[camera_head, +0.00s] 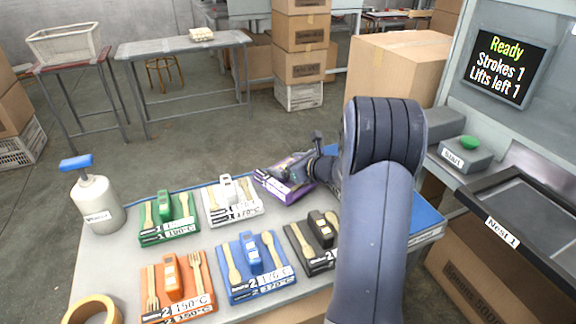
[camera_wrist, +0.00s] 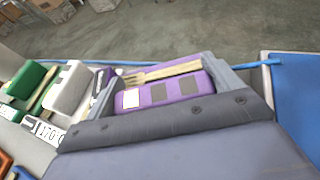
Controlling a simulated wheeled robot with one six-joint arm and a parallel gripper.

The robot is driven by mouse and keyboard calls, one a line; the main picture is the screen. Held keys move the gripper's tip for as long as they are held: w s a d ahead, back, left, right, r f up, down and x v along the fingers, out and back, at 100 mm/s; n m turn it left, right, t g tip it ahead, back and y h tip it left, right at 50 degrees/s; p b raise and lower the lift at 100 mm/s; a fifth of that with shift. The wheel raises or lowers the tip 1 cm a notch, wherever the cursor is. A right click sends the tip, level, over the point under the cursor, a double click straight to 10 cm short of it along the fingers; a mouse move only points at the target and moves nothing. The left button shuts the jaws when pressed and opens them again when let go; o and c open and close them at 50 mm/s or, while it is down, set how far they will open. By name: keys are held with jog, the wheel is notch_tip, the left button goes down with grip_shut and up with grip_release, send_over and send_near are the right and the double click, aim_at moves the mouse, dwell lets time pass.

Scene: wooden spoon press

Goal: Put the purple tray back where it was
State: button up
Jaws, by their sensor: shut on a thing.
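The purple tray (camera_head: 270,184) is at the back right of the table, beside the white tray, turned at an angle to the other trays. In the wrist view the purple tray (camera_wrist: 192,88) shows its raised purple handle with coloured squares and a wooden fork or spoon behind it. My gripper (camera_head: 294,167) is shut on the purple tray, with a grey finger at each end of the handle in the wrist view. My arm and gripper hide part of the tray. I cannot tell whether its underside touches the table.
The white tray (camera_head: 232,207), green tray (camera_head: 169,229), orange tray (camera_head: 176,297), blue tray (camera_head: 255,276) and black tray (camera_head: 312,252) stand close by. A bottle (camera_head: 97,205) and tape roll (camera_head: 91,309) are at left. The press nest (camera_head: 530,205) is at right; its screen (camera_head: 503,68) reads "Ready".

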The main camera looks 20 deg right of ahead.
jog(key=shift+f+b, duration=0.5)
jog(key=shift+b, duration=0.15)
jog(key=o, duration=1.1)
jog(key=shift+r, duration=0.1)
jog(key=shift+r+p, duration=0.25)
jog(key=shift+p, duration=0.15)
jog(key=p+v, duration=0.1)
jog(key=v, duration=1.1)
jog(key=shift+r+p, duration=0.2)
jog(key=shift+p, duration=0.1)
